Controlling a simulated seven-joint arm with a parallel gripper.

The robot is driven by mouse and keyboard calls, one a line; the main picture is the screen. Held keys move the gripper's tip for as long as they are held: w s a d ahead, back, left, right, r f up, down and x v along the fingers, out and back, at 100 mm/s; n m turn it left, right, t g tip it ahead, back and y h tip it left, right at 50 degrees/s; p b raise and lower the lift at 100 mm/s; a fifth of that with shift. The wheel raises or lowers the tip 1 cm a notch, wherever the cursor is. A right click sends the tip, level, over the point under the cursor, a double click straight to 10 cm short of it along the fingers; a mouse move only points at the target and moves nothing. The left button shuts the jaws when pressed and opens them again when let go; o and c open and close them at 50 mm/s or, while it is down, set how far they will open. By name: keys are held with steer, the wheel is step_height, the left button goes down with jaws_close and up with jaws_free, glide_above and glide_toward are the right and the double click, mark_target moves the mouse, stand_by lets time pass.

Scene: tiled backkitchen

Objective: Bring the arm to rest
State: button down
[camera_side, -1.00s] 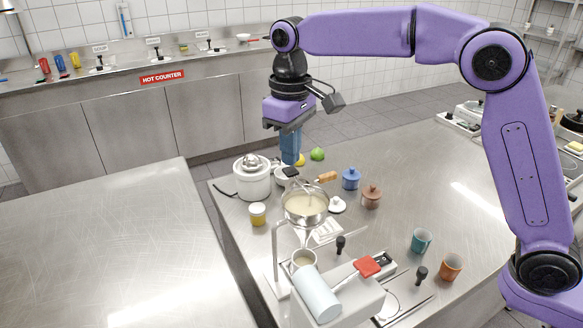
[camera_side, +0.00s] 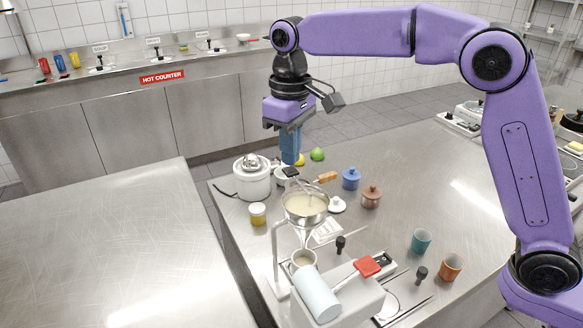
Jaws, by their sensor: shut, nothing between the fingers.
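My gripper (camera_side: 290,160) points straight down over the far left part of the steel counter (camera_side: 400,170). Its fingers are shut with nothing between them. It hangs above and behind the bowl on the stand, close to the white juicer in the picture. Its fingertips overlap the dark-topped item (camera_side: 290,171) behind them, so I cannot tell the exact gap to it. My purple arm reaches in from the right.
Teal (camera_side: 421,241) and orange (camera_side: 451,267) cups stand right.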

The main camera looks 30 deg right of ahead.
steer(key=shift+f, duration=1)
stand_by(0.4)
steer(key=shift+f, duration=0.25)
stand_by(0.4)
steer(key=shift+r, duration=2.25)
steer(key=shift+r, duration=2.15)
steer(key=shift+f, duration=3.15)
